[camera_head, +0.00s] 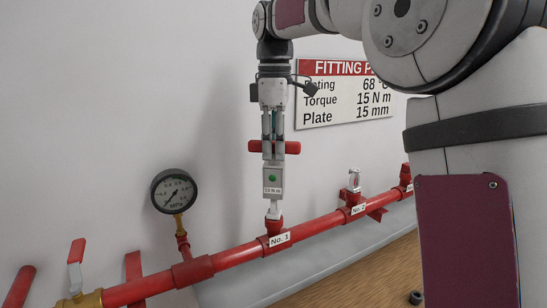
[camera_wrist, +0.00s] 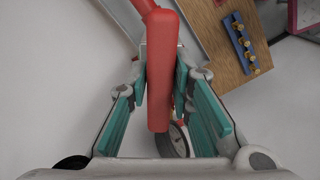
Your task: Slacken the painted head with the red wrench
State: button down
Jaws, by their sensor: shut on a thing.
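The red wrench has a red cross handle (camera_head: 288,147) and a grey body (camera_head: 272,180) with a green dot and a "15 N m" label. My gripper (camera_head: 273,150) is shut on the wrench. In the wrist view the red handle (camera_wrist: 161,75) lies between the teal pads of my gripper (camera_wrist: 165,100). The wrench stands about upright, its pale lower end (camera_head: 274,210) at the No. 1 outlet (camera_head: 272,228). Any head there is hidden, and I cannot tell how it is seated. A metal head (camera_head: 354,181) stands at No. 2. I cannot tell which head is painted.
The red pipe (camera_head: 320,224) runs along the white wall. A pressure gauge (camera_head: 174,191) and a red-handled valve (camera_head: 76,265) are at left. A fitting sign (camera_head: 345,112) hangs behind. A blue rack (camera_wrist: 240,43) with several brass pieces lies on the wooden top (camera_wrist: 215,45).

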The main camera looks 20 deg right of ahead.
jog(key=shift+r+b, duration=0.65)
jog(key=shift+r, duration=2.95)
jog(key=s+p, duration=0.2)
jog(key=s, duration=1.4)
jog(key=m, duration=1.1)
jog(key=shift+s, duration=0.1)
